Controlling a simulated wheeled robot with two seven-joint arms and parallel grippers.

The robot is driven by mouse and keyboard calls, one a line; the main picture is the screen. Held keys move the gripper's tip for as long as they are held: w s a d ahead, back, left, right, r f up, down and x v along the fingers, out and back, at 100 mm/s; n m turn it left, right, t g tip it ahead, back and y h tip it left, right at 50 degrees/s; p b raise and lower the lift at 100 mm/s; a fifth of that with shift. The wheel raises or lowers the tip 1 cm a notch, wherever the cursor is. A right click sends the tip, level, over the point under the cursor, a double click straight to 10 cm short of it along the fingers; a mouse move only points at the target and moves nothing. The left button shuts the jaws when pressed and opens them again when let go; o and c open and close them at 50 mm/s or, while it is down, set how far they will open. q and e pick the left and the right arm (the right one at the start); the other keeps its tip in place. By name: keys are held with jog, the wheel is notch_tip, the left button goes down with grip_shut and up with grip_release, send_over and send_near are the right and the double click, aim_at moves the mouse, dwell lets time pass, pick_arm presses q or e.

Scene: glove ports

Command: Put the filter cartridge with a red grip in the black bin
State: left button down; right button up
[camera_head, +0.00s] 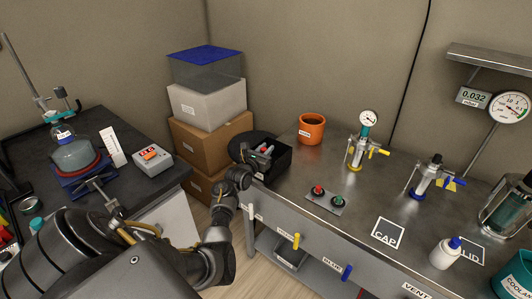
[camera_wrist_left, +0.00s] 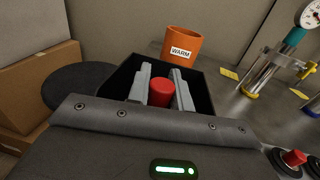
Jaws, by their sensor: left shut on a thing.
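The black bin (camera_head: 280,166) stands at the left end of the steel bench. Its open mouth also shows in the left wrist view (camera_wrist_left: 203,93). My left gripper (camera_head: 262,152) is over the bin's mouth. In the left wrist view its two grey fingers (camera_wrist_left: 161,88) are shut on the red grip of the filter cartridge (camera_wrist_left: 162,94). The fingers and the grip show within the outline of the bin's walls. The cartridge below its grip is hidden, and I cannot tell how deep it hangs. My right gripper is in neither view.
An orange pot labelled WARM (camera_head: 311,128) stands just behind the bin. Stacked boxes (camera_head: 211,137) and a round black top (camera_head: 250,140) are to its left. A button box (camera_head: 325,200) and valve stands (camera_head: 360,150) are to the right on the bench.

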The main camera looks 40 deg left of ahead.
pick_arm(q)
jog(key=shift+f, duration=0.2)
jog(key=c, duration=1.4)
grip_release()
jog(key=shift+o, duration=0.7)
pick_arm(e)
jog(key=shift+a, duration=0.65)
pick_arm(q)
jog(key=shift+s+r, duration=0.1)
jog(key=shift+r, duration=0.1)
jog(key=s+d+p, duration=0.2)
jog(key=s, duration=0.9)
jog(key=shift+s, duration=0.3)
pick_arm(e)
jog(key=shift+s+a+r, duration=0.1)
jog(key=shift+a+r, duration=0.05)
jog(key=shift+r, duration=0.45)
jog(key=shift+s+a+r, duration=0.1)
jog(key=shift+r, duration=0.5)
pick_arm(q)
jog(key=shift+d, duration=0.1)
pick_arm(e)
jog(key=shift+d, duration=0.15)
